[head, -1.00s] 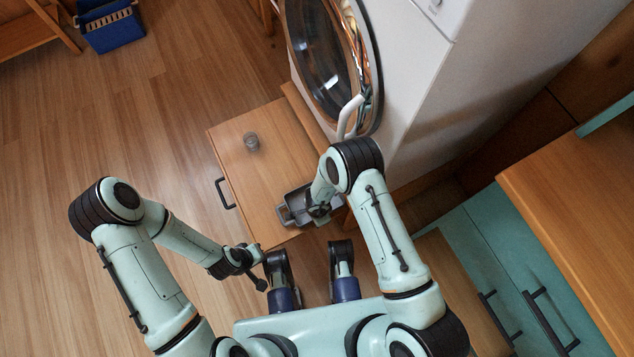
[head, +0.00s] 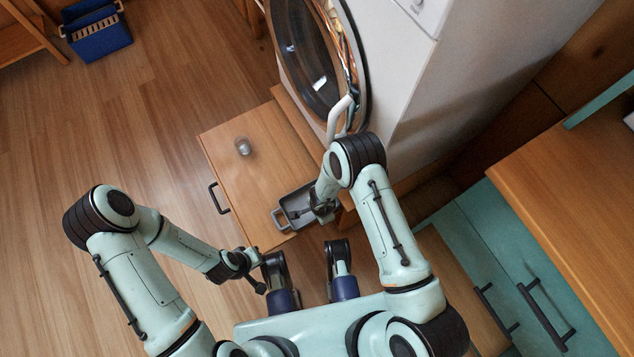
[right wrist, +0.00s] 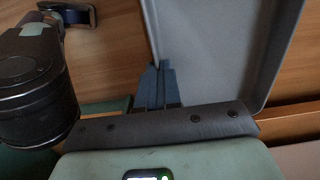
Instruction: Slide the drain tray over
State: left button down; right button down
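The drain tray (head: 284,221) is a shallow grey tray with a loop handle at its left end. It rests on the wooden drawer top below the washing machine, near the front right corner. My right gripper (head: 322,212) is at the tray's right side. In the right wrist view the tray (right wrist: 215,45) fills the upper right, and the right gripper's fingers (right wrist: 159,85) are close together on its rim, shut on it. The contact is partly hidden in the head view. My left gripper (head: 257,272) is empty, with its fingers apart, left of the drawer's near corner.
A small glass (head: 243,147) stands on the drawer top (head: 250,185), behind the tray. The washing machine (head: 410,90) stands behind the drawer. Teal cabinets with a wooden top (head: 570,200) are at the right. A blue crate (head: 100,38) is at the far left. The left floor is clear.

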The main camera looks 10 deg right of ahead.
jog(key=shift+w+d, duration=0.2)
jog(key=shift+d, duration=0.7)
pick_arm(q)
jog(key=shift+w+d, duration=0.2)
jog(key=shift+w, duration=0.1)
pick_arm(e)
jog(key=shift+w+d, duration=0.2)
jog(key=shift+d, duration=0.25)
jog(key=shift+w+d, duration=0.2)
jog(key=shift+d, duration=0.25)
jog(key=c, duration=1.3)
grip_release()
jog(key=shift+o, duration=0.2)
jog(key=shift+s+a, duration=0.1)
jog(key=shift+a, duration=0.1)
pick_arm(q)
jog(key=shift+r, duration=0.1)
